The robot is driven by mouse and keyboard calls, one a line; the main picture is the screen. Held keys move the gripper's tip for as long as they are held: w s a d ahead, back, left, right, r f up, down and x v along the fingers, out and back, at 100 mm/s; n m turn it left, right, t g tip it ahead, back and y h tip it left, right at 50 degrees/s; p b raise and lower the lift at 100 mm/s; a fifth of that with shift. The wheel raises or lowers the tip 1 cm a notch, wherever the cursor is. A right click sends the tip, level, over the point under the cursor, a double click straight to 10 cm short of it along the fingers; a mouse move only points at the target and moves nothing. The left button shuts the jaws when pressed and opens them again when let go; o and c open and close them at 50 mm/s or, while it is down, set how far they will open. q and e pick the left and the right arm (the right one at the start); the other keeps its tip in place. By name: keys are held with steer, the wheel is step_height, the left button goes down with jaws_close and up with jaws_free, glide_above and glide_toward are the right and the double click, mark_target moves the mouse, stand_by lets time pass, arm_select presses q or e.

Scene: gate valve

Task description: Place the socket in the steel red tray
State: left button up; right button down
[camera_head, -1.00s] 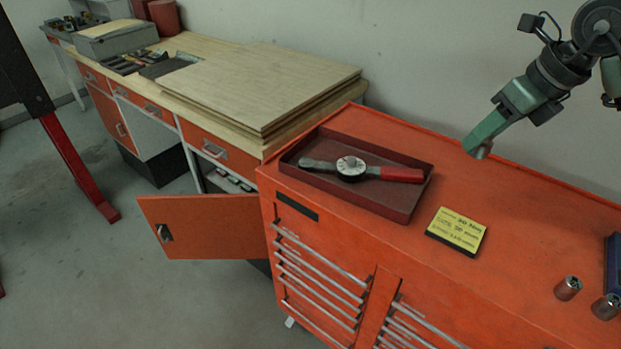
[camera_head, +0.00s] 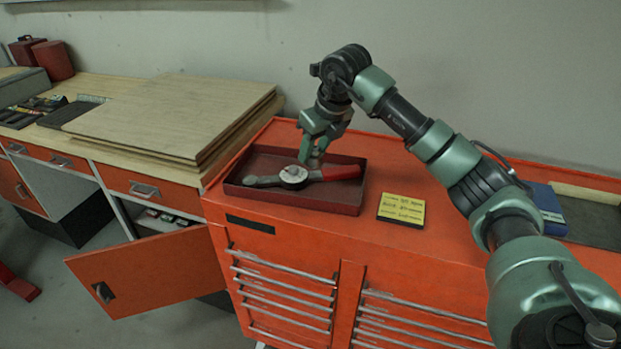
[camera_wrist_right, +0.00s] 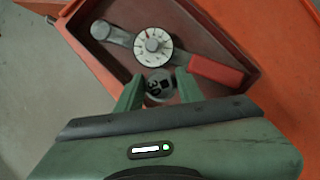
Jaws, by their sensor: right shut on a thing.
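The dark red steel tray (camera_head: 340,205) sits on the orange cabinet top in the head view. It holds a torque wrench (camera_head: 340,173) with a round white dial and a red handle. My right gripper (camera_head: 311,160) is over the tray, pointing down beside the dial. In the right wrist view its green fingers (camera_wrist_right: 158,88) are shut on a grey metal socket (camera_wrist_right: 159,80), seen end on, close to the dial and handle. I cannot tell whether the socket touches the tray floor. The tray (camera_wrist_right: 262,85) fills much of that view. My left gripper is out of view.
A yellow note block (camera_head: 401,209) lies right of the tray on the cabinet (camera_head: 450,245). A blue case (camera_head: 545,208) stands farther right. Stacked boards (camera_head: 180,115) lie on the workbench at left. An orange door (camera_head: 145,265) hangs open below.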

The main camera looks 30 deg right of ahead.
step_height(320, 180, down, 5)
steer(key=shift+a+f+p, duration=0.1)
steer(key=shift+f+p, duration=0.05)
steer(key=shift+p, duration=0.3)
step_height(320, 180, down, 4)
steer(key=shift+r+p, duration=0.15)
steer(key=shift+p, duration=0.3)
steer(key=shift+f, duration=0.3)
steer(key=c, duration=0.9)
jaws_free()
steer(key=shift+r, duration=0.25)
steer(key=shift+s+r, duration=0.15)
steer(key=shift+r, duration=0.15)
steer(key=b+v, duration=0.2)
steer(key=v, duration=0.9)
steer(key=shift+b, duration=0.3)
steer(key=shift+s, duration=0.1)
